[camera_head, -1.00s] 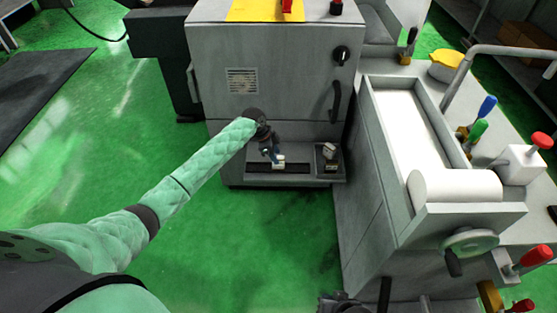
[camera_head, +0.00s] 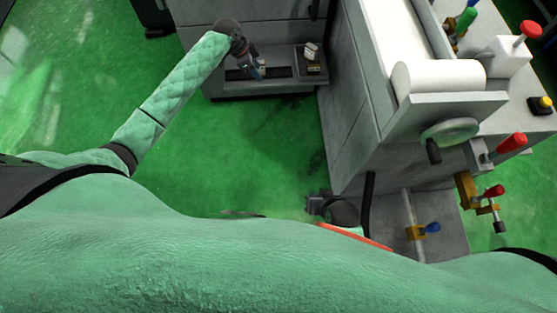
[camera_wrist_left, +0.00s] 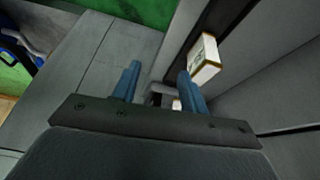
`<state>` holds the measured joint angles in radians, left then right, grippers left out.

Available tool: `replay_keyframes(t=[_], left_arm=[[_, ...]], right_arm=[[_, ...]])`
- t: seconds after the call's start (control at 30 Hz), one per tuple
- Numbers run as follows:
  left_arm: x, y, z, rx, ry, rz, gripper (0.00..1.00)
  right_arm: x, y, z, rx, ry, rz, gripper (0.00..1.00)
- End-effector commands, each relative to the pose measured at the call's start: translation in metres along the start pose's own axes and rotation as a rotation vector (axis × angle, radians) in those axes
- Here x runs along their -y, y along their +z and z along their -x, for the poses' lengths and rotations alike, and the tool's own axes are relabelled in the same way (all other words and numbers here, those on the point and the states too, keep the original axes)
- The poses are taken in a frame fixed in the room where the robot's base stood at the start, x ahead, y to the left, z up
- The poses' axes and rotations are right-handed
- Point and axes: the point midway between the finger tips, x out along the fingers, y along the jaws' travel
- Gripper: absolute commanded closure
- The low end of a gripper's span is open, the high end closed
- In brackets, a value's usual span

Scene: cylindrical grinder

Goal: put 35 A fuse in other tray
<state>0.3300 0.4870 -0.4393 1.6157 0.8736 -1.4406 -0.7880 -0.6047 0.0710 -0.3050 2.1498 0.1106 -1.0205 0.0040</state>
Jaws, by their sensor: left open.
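My left gripper (camera_head: 257,71) is low over the ledge at the foot of the grey cabinet. In the left wrist view its two blue fingers (camera_wrist_left: 159,72) are apart. A white fuse block (camera_wrist_left: 204,58) with brownish edges stands just beyond the right finger, outside the jaws. A small whitish piece (camera_wrist_left: 177,103) shows low between the fingers, mostly hidden. In the head view a pale fuse (camera_head: 311,51) sits in the right-hand dark tray (camera_head: 314,69). The left dark tray (camera_head: 238,74) is partly covered by my gripper. Ratings are unreadable. My right gripper (camera_head: 317,204) is low beside the machine; its jaws are unclear.
The grinder bench (camera_head: 370,110) with a white roll (camera_head: 438,76) and handwheel (camera_head: 449,131) stands right of the ledge. Several coloured-handled levers are on its right. Green floor (camera_head: 240,150) in front of the ledge is clear.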

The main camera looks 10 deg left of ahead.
Motion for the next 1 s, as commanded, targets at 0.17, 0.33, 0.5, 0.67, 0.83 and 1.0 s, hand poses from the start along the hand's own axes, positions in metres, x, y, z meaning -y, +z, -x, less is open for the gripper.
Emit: replay_keyframes(t=[0.17, 0.33, 0.5, 0.67, 0.83, 1.0], left_arm=[[-0.075, -0.002, -0.054, -0.026, -0.013, 0.097, 0.57], [-0.142, -0.002, -0.089, -0.057, -0.038, 0.202, 0.57], [-0.207, -0.002, -0.113, -0.091, -0.065, 0.319, 0.57], [-0.266, -0.001, -0.124, -0.126, -0.092, 0.438, 0.57], [-0.323, 0.003, -0.125, -0.161, -0.126, 0.573, 0.57], [-0.374, 0.009, -0.118, -0.193, -0.167, 0.714, 0.57]], right_arm=[[0.000, -0.003, 0.002, -0.005, 0.000, 0.001, 1.00], [0.000, -0.004, 0.002, -0.006, 0.000, 0.002, 1.00], [-0.001, -0.003, 0.000, -0.004, 0.001, 0.002, 1.00], [-0.001, -0.002, -0.001, -0.001, 0.001, 0.001, 1.00], [-0.001, -0.001, -0.001, 0.001, 0.001, 0.001, 1.00], [0.000, 0.001, -0.001, 0.002, 0.000, 0.000, 1.00]])
